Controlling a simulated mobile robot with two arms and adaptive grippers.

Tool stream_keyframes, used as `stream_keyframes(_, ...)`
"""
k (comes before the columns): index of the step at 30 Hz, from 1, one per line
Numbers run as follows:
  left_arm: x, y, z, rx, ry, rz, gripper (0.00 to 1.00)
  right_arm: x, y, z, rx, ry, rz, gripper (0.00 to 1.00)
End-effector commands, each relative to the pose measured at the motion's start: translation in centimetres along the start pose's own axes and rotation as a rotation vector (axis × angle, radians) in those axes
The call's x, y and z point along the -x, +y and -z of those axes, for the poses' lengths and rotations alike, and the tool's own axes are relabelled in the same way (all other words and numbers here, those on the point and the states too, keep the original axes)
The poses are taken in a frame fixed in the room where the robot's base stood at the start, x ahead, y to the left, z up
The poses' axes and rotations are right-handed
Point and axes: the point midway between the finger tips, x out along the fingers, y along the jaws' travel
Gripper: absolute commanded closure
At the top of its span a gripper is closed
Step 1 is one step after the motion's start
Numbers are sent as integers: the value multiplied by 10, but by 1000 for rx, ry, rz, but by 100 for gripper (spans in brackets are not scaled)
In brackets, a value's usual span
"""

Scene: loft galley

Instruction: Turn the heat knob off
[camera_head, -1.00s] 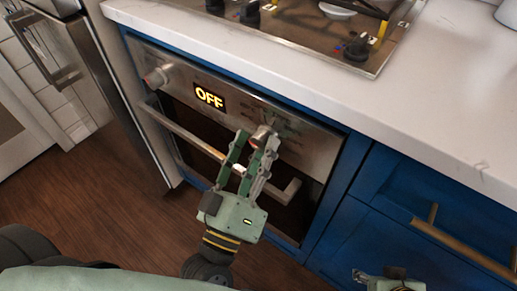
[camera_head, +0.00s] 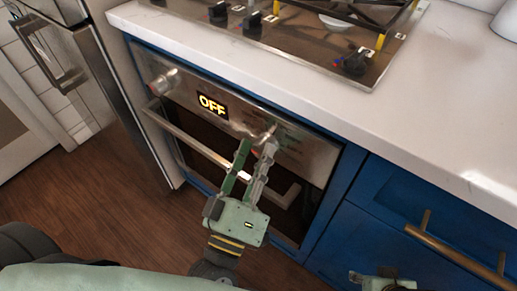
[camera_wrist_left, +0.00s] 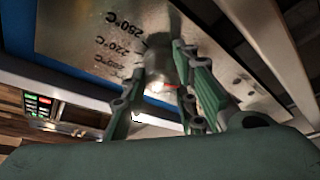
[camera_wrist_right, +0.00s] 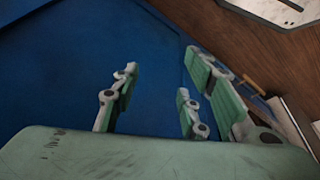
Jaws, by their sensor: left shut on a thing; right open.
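The oven's front panel carries a heat knob (camera_head: 268,132), a round silver one on its right side. My left gripper (camera_head: 257,147) reaches up to it from below, its fingers shut on it and partly hiding it. In the left wrist view the knob (camera_wrist_left: 158,76) lies between the green fingers, with a small red mark showing near it. Temperature marks such as 250°C and 220°C are printed on the panel beside it. The display (camera_head: 212,104) reads OFF. My right gripper (camera_wrist_right: 157,76) is open and empty in front of blue cabinetry.
Another silver knob (camera_head: 164,81) sits at the panel's left end. The oven handle (camera_head: 205,148) runs below the panel, close to my left gripper. A white counter (camera_head: 420,130) with a gas hob (camera_head: 310,40) lies above. Blue drawers (camera_head: 380,205) stand to the right.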

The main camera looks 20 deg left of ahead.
Motion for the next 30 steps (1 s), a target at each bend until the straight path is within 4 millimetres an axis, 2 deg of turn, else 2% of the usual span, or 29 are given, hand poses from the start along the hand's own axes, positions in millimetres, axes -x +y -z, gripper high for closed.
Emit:
stream_keyframes(1, -2, 7, 6, 16, 8, -2, 99, -7, 0, 0, 1, -12, 2, 60)
stream_keyframes(6, -3, 8, 6, 57, 10, 12, 99, -40, -2, -7, 3, -30, 4, 60)
stream_keyframes(12, -3, 8, 6, 87, 13, 23, 99, -67, -4, -14, 6, -42, 7, 60)
stream_keyframes(24, -3, 8, 6, 95, 15, 24, 99, -73, -4, -16, 6, -44, 7, 60)
stream_keyframes(25, -3, 8, 6, 95, 16, 24, 71, -73, -4, -16, 6, -44, 7, 60)
stream_keyframes(29, -3, 7, 6, 94, 16, 25, 60, -73, -4, -17, 6, -45, 7, 60)
stream_keyframes(30, -3, 6, 6, 93, 15, 25, 60, -73, -4, -17, 6, -45, 7, 60)
